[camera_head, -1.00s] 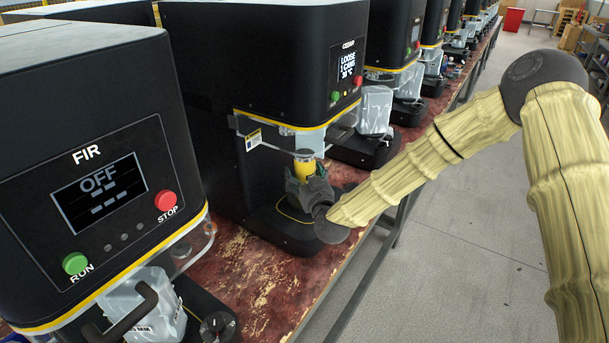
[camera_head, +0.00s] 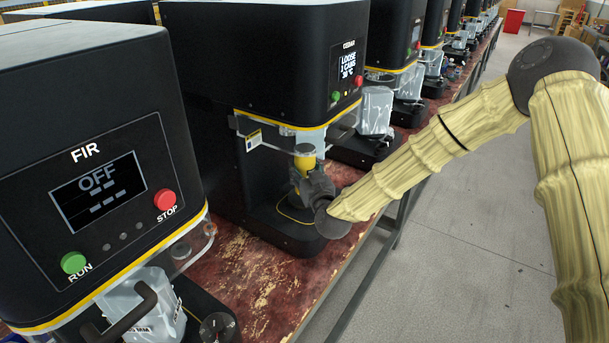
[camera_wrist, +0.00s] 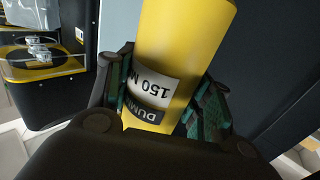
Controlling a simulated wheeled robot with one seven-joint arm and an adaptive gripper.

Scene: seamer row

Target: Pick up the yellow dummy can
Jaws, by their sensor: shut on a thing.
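The yellow dummy can (camera_head: 305,163) is at the Cedar seamer (camera_head: 262,75), beneath its head and above its black base. My gripper (camera_head: 304,182) is shut on the can. In the wrist view its green-padded fingers (camera_wrist: 162,98) press on both sides of the can. The can's lower end is partly hidden by my gripper.
The Fir seamer (camera_head: 90,150) stands close at the left; its display reads OFF. Cedar's display reads "LOOSE 2 CANS". More seamers line the worn red bench (camera_head: 262,275) toward the back. The grey floor (camera_head: 470,230) at the right is open.

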